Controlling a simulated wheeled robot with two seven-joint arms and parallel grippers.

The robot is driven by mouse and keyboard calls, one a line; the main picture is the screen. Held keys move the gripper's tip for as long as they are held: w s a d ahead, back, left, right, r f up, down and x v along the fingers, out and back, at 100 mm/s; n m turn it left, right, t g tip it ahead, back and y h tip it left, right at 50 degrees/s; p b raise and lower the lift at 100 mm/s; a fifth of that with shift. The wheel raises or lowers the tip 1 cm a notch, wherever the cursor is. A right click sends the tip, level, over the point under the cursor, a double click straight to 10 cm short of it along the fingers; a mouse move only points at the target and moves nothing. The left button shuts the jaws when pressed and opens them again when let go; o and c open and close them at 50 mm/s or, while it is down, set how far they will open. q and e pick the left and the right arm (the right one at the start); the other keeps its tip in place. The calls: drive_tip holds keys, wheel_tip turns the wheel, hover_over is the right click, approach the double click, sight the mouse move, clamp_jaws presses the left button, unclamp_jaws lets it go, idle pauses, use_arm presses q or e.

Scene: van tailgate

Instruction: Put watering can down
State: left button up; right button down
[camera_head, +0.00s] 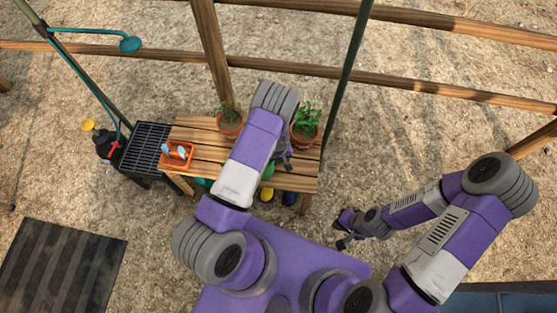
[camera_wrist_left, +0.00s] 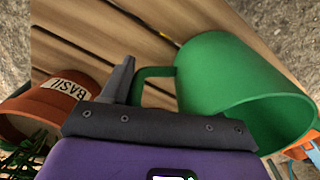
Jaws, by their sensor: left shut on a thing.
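The green watering can (camera_wrist_left: 225,80) fills the right of the left wrist view, its open mouth toward the lower right. My left gripper (camera_wrist_left: 122,85) is shut on its handle. In the head view my left gripper (camera_head: 284,160) is over the right part of the wooden bench (camera_head: 195,135), and only a little of the green can (camera_head: 268,170) shows past my arm. Whether the can touches the bench I cannot tell. My right gripper (camera_head: 343,230) is empty, fingers apart, in front of the bench's right end.
A terracotta pot labelled basil (camera_wrist_left: 45,105) is close beside my left gripper. Two potted plants (camera_head: 229,124) (camera_head: 305,128) stand along the bench's back edge. An orange caddy (camera_head: 177,163) sits at its left end, next to a black grated stand (camera_head: 148,147). Boots (camera_head: 289,198) stand below the front.

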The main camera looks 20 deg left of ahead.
use_arm(q)
drive_tip(key=shift+f, duration=0.1)
drive_tip(key=shift+f, duration=0.15)
drive_tip(key=o, duration=1.5)
drive_tip(key=shift+r, duration=0.55)
wheel_tip(320, 180, up, 11)
drive_tip(key=p, duration=0.4)
drive_tip(key=shift+s+r+p, duration=0.1)
drive_tip(key=shift+s+p, duration=0.05)
drive_tip(key=shift+p, duration=0.15)
drive_tip(key=s+d+f+m, duration=0.1)
drive_tip(key=s+d+f, duration=0.1)
drive_tip(key=s, duration=0.7)
drive_tip(key=s+d+r+m+h, duration=0.3)
drive_tip(key=s+d+h, duration=0.1)
drive_tip(key=s+d, duration=0.3)
drive_tip(key=shift+s+d+r+m, duration=0.15)
drive_tip(key=shift+s+d+m, duration=0.2)
drive_tip(key=shift+s, duration=0.35)
